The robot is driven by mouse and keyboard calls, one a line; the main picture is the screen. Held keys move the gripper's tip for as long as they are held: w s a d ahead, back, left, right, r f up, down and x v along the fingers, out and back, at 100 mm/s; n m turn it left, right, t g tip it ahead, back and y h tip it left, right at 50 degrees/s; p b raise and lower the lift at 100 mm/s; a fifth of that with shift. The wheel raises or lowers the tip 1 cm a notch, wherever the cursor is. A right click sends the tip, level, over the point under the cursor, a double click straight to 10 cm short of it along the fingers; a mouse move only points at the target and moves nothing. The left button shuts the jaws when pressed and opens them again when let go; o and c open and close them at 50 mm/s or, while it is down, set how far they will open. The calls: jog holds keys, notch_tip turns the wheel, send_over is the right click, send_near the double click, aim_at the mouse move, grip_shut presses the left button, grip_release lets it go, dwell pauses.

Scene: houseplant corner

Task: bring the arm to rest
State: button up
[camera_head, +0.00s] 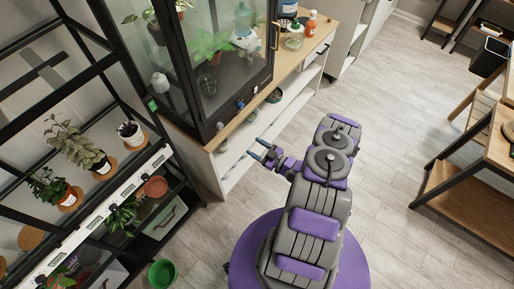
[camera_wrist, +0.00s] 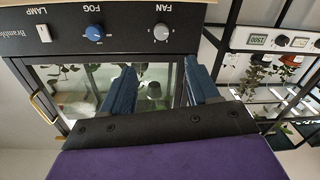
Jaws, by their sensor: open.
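My gripper (camera_head: 260,154) is open and empty, at the end of my grey and purple arm in the head view. It points at the white cabinet below the glass plant case (camera_head: 222,60). In the wrist view the two blue fingers of my gripper (camera_wrist: 160,90) stand apart with nothing between them. Beyond them is the case's dark control panel (camera_wrist: 110,32), with a FAN knob (camera_wrist: 161,32), a blue FOG knob (camera_wrist: 95,32) and a LAMP switch (camera_wrist: 43,32). The fingers look apart from the panel.
A black shelf rack with potted plants (camera_head: 82,148) stands at the left. A green bucket (camera_head: 162,272) is on the floor near it. Bottles, including an orange one (camera_head: 311,20), stand on the cabinet top. A wooden table (camera_head: 500,140) is at the right. The floor (camera_head: 395,120) between is clear.

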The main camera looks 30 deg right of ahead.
dwell(0.4)
jog(key=w+d+r+g+h+b, duration=0.2)
jog(key=w+d+r+g+h, duration=0.35)
jog(key=w, duration=0.55)
notch_tip(320, 180, up, 15)
jog(key=s+a+m+g+h+b, duration=0.1)
jog(key=s+a+m+g+h, duration=0.1)
jog(key=g+h, duration=0.15)
jog(key=s+a+r+m+g+b, duration=0.1)
jog(key=s+a+r+g, duration=0.2)
jog(key=s, duration=1)
jog(key=s+a+r+m+g+y+b, duration=0.1)
jog(key=s+a+r+m+g, duration=0.1)
jog(key=s+a+r, duration=0.6)
jog(key=s+a+r+m+g+y+b, duration=0.1)
jog(key=s+a+r+g, duration=0.3)
jog(key=s+a, duration=0.7)
jog(key=s+r, duration=0.1)
jog(key=s, duration=0.7)
jog(key=shift+a+r+m, duration=0.25)
jog(key=shift+m, duration=0.15)
jog(key=shift+s, duration=0.1)
